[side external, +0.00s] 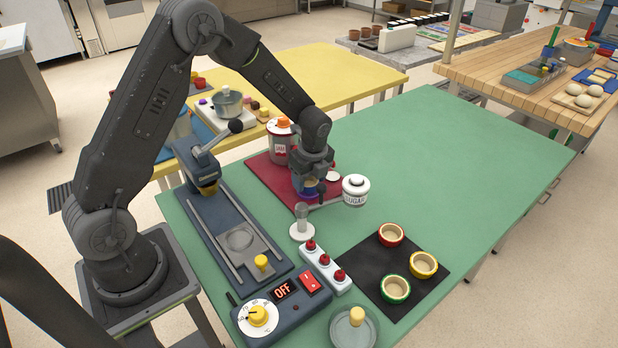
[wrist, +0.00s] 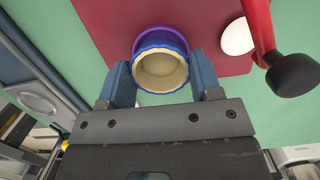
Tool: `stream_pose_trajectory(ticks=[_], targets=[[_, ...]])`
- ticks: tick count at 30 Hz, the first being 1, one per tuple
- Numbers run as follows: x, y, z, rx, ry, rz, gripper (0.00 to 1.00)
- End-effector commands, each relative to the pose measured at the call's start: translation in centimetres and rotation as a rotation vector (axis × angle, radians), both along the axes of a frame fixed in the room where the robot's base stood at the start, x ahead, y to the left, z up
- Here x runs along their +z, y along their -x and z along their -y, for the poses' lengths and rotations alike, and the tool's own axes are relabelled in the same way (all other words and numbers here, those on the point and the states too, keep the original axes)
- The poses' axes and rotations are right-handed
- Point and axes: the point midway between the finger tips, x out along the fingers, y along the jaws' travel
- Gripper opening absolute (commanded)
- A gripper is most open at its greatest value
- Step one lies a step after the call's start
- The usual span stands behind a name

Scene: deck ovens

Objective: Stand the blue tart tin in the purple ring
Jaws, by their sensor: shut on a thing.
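My gripper (side external: 308,186) is over the dark red mat in the side view. In the wrist view its two fingers (wrist: 163,82) are shut on the sides of the blue tart tin (wrist: 160,50), which has a scalloped rim and a cream filling. The purple ring (wrist: 150,34) shows just beyond the tin's rim, and the tin overlaps most of it. In the side view the purple ring (side external: 305,197) is a small patch below the fingers, which partly hide the tin. I cannot tell whether the tin is inside the ring or just above it.
The dark red mat (side external: 262,171) also bears a JAM jar (side external: 280,150) and a white disc (side external: 332,177). A red bar with a black knob (wrist: 292,75) is right of the tin. The green table's right side is clear.

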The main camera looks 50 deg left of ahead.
Motion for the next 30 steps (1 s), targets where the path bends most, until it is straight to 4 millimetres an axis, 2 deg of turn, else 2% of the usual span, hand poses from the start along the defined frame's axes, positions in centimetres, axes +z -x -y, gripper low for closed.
stream_pose_trajectory(ticks=[23,24,27,30], targets=[[-1.2,0.0,0.0,0.000,0.000,-0.001,0.35],[-1.2,0.0,0.0,0.001,0.000,0.000,0.60],[-1.2,0.0,0.0,0.000,0.000,0.000,0.69],[-1.2,0.0,0.0,0.000,0.000,0.000,0.69]])
